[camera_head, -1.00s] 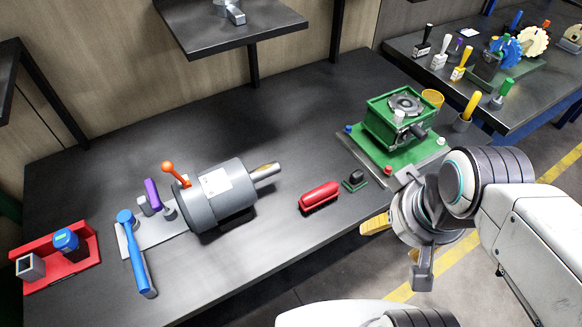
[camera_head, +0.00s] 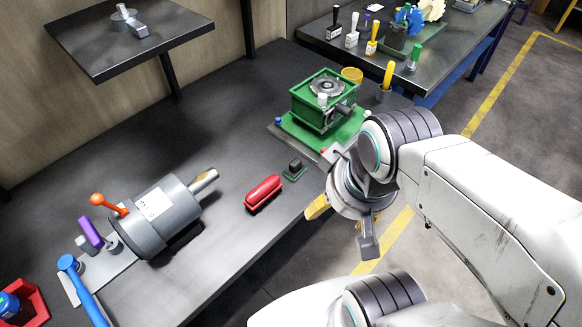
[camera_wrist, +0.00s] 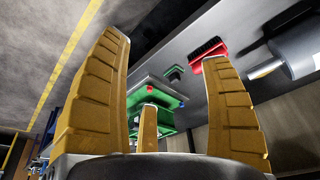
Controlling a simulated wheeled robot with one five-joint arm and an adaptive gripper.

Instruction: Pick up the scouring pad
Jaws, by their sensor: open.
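The scouring pad (camera_head: 294,170) looks like a small dark block with a green base, lying on the dark workbench between the red brush and the green machine. In the wrist view the scouring pad (camera_wrist: 174,73) shows beyond and between my spread fingers. My gripper (camera_head: 346,213) has yellow fingers and hangs off the bench's front edge, to the right of and below the pad in the head view. The wrist view shows my gripper (camera_wrist: 163,50) open, with nothing between its fingers. My wrist hides part of it in the head view.
A red brush (camera_head: 263,193) lies left of the pad, and a grey motor (camera_head: 155,215) farther left. A green machine (camera_head: 322,105) on a green plate stands behind the pad. The workbench (camera_head: 215,130) has clear space behind the brush. A second tool table (camera_head: 455,55) is at back right.

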